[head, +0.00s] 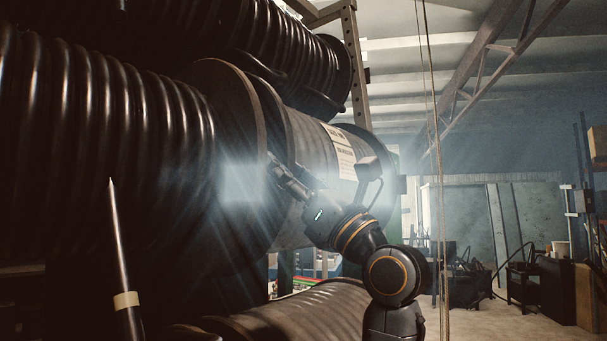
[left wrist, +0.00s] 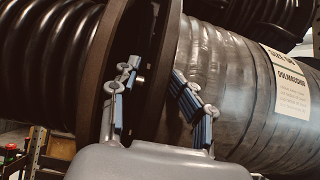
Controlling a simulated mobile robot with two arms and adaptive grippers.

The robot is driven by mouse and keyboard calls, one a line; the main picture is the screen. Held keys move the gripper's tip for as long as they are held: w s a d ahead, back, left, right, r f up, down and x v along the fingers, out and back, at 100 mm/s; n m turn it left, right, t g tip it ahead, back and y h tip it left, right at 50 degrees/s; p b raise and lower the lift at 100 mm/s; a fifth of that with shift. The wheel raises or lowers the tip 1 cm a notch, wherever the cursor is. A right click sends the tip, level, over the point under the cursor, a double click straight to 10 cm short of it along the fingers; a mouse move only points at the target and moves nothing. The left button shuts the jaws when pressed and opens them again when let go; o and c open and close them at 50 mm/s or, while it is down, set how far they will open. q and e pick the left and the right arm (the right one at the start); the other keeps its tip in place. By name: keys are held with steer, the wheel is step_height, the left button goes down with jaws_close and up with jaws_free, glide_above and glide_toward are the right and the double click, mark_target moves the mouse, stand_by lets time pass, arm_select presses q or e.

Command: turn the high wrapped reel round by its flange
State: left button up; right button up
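The high wrapped reel (head: 314,150) lies on its side, bound in dark grey wrap with a pale printed label (head: 341,152). Its near flange (head: 273,112) is a dark upright disc, also in the left wrist view (left wrist: 160,65). No right gripper shows.
A ribbed black hose reel (head: 90,150) with a brown flange (head: 232,100) sits close on the left. Another hose reel (head: 290,60) hangs above, and another lies below (head: 305,318). A pointed rod (head: 118,240) stands at lower left. Open floor (head: 500,322) lies right.

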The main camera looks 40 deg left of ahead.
arm_select(q)
steer(key=shift+d+f, duration=0.25)
steer(key=shift+d, duration=0.25)
steer(key=d, duration=0.7)
steer(key=shift+w, duration=0.4)
steer(key=shift+f, duration=0.1)
stand_by(0.5)
